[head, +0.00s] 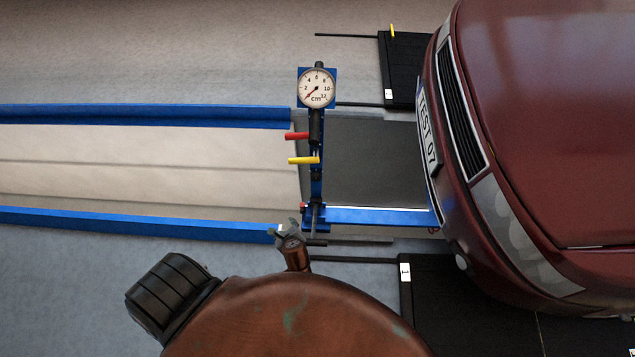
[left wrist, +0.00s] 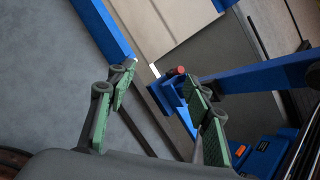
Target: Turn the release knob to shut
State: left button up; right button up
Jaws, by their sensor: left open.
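A small red knob (head: 303,207) sits low on the blue post of the sliding jack (head: 330,215), just beyond my left gripper (head: 287,232). The knob also shows in the left wrist view (left wrist: 180,70), on a blue block just past the right fingers. My left gripper is open with nothing between its green-padded fingers, and it shows in the left wrist view (left wrist: 160,76). It is apart from the knob. Higher on the post are a red handle (head: 296,136) and a yellow handle (head: 302,160). Which part is the release knob is not labelled.
A round dial gauge (head: 317,88) tops the post. Blue rails (head: 140,115) run left along a light pit. A dark red car (head: 540,120) with a TEST 07 plate stands at right, above black ramps (head: 460,300).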

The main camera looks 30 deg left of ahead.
pick_arm(q)
jog(key=w+d+r+m+t+y, duration=0.25)
jog(key=w+r+m, duration=0.25)
jog(key=w+m, duration=0.25)
jog(key=m+t+b, duration=0.1)
jog(key=m+t, duration=0.3)
jog(key=m, duration=0.4)
send_near(316, 180)
jog(key=b+x, duration=0.2)
jog(key=x, duration=0.5)
jog(key=shift+b, duration=0.3)
jog(key=shift+x, duration=0.8)
jog(key=shift+r, duration=0.15)
pick_arm(e)
jog(key=w+f, duration=0.1)
jog(key=w+a+f, duration=0.1)
jog(key=w, duration=0.1)
jog(key=shift+w+f, duration=0.1)
jog(key=shift+w, duration=0.2)
pick_arm(q)
jog(key=shift+c, duration=0.6)
pick_arm(e)
jog(key=shift+a, duration=0.1)
pick_arm(q)
jog(key=c, duration=1)
jog(key=shift+c, duration=0.2)
